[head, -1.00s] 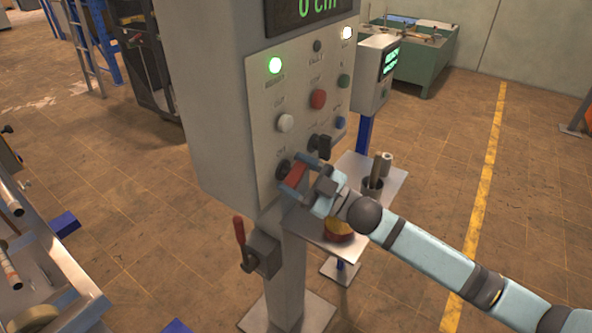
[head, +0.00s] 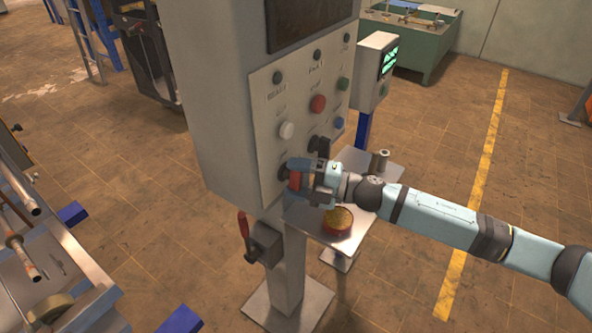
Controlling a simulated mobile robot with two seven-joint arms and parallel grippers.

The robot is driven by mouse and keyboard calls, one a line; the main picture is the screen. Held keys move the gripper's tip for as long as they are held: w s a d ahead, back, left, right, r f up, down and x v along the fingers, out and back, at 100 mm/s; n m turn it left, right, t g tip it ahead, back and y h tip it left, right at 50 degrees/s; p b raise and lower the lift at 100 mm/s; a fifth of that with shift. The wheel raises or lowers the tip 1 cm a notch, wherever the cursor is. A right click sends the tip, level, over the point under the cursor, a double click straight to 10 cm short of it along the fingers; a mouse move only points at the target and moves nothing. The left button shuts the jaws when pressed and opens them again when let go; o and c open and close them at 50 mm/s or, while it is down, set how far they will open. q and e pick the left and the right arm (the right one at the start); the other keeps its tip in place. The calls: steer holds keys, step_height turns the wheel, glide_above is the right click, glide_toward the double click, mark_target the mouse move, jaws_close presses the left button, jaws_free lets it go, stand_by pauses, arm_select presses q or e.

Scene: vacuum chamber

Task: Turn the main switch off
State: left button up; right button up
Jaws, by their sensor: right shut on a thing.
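The control cabinet's front panel (head: 263,120) carries a red rotary switch (head: 295,181) at its lower left, taken as the main switch. Its black base shows just behind the red handle. My right gripper (head: 291,178) is at the panel, shut on this red handle and partly hiding it. The cabinet's display (head: 308,22) is dark, and the lamps (head: 278,77) below it are unlit. My left gripper is not in view.
Below is a small shelf (head: 310,222) with a red-rimmed dish (head: 338,221). A red lever (head: 243,224) juts from a box on the post. Open floor lies right.

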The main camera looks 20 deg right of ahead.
steer(key=shift+n+p, duration=0.5)
steer(key=shift+n, duration=0.2)
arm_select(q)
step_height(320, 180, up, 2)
arm_select(e)
steer(key=shift+g, duration=0.3)
steer(key=shift+n+h, duration=0.3)
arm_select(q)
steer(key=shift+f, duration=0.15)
arm_select(e)
steer(key=shift+f, duration=0.1)
steer(key=o, duration=0.9)
steer(key=shift+o, duration=0.2)
